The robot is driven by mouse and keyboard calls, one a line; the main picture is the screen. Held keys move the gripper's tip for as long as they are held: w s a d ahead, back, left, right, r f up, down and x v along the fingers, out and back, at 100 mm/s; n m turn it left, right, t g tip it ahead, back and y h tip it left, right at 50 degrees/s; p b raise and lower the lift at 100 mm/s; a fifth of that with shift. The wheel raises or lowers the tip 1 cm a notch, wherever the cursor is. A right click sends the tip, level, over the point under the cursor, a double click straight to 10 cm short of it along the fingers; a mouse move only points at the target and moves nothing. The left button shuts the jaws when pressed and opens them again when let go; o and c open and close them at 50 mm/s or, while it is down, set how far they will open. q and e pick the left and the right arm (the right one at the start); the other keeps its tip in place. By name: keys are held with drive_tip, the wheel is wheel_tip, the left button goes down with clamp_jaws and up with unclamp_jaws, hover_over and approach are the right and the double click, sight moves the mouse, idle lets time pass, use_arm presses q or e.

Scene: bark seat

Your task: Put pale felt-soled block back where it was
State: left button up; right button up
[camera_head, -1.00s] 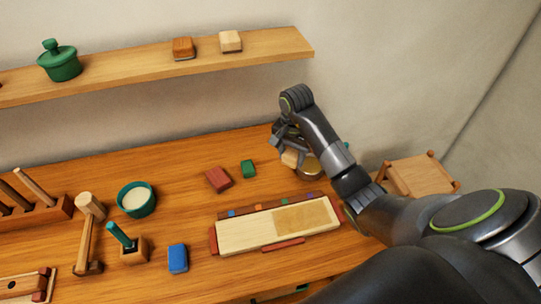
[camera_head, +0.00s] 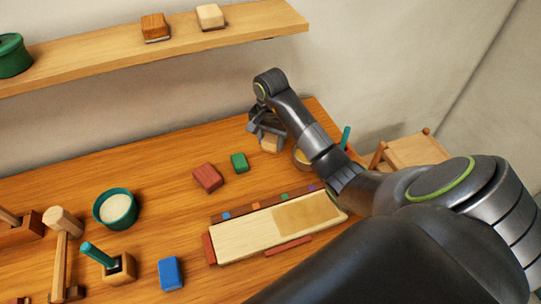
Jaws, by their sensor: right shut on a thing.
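My right gripper (camera_head: 266,137) is shut on a small pale tan block (camera_head: 271,145) over the far right part of the table, behind the wooden board. Its underside is not visible, and I cannot tell whether it touches the table. My left gripper is not in view.
On the table (camera_head: 150,175) are a red block (camera_head: 207,178), a green block (camera_head: 239,162), a blue block (camera_head: 171,273), a green bowl (camera_head: 115,209) and the pale board (camera_head: 245,238). A round container (camera_head: 301,158) is partly hidden by my right arm. The shelf's right end is clear.

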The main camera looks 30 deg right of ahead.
sight(271, 150)
drive_tip(key=shift+f, duration=0.4)
drive_tip(key=shift+s+f+b, duration=0.1)
drive_tip(key=shift+f+b, duration=0.5)
drive_tip(key=shift+b, duration=0.1)
drive_tip(key=shift+f+p, duration=0.6)
drive_tip(key=shift+f, duration=0.55)
drive_tip(key=o, duration=1.1)
drive_tip(key=shift+c, duration=0.2)
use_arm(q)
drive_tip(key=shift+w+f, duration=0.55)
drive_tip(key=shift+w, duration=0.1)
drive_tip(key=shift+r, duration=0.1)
